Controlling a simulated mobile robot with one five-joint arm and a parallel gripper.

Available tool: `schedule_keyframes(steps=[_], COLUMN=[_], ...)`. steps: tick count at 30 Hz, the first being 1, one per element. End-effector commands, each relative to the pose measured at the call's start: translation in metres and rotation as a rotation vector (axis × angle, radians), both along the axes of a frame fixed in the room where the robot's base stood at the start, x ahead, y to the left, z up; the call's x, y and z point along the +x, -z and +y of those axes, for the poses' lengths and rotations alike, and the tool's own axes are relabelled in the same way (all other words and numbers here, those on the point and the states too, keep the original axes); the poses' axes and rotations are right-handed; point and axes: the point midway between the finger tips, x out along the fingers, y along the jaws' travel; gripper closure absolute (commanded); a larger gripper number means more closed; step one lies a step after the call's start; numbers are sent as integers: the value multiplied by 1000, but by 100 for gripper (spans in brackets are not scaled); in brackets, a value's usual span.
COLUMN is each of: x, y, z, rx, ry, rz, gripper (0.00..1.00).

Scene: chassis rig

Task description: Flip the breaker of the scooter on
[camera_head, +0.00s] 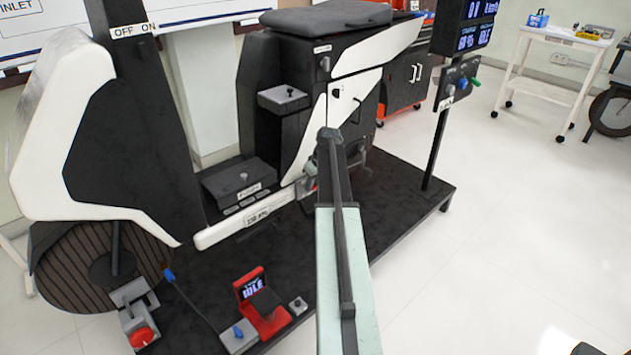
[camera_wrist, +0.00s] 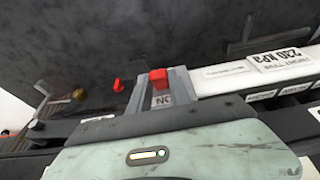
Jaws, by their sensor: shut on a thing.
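The scooter (camera_head: 365,55), white and black, stands on a dark platform. In the wrist view, my gripper (camera_wrist: 160,86) has its two grey fingers on either side of a small red block (camera_wrist: 158,75), which looks like the breaker's toggle. The gripper is shut on it. A pale plate (camera_wrist: 163,100) with letters reading "NO" in this view lies between the fingers, just below the red block. In the head view, my arm hides most of the gripper and the breaker low on the scooter's side. The toggle's on or off position cannot be told.
A white strip with a "230 kPa" label (camera_wrist: 283,60) runs right of the fingers. A second small red part (camera_wrist: 118,85) is to their left. A red-and-black display unit (camera_head: 262,300) stands on the platform (camera_head: 400,205).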

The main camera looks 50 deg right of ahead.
Motion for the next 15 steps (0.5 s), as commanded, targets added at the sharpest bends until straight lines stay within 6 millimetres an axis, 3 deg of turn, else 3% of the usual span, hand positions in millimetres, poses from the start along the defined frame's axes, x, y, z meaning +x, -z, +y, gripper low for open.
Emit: schedule_keyframes(steps=[15], x=[1], y=[-2], z=[-1], rx=[1], ry=[1], rz=[34], gripper=[100])
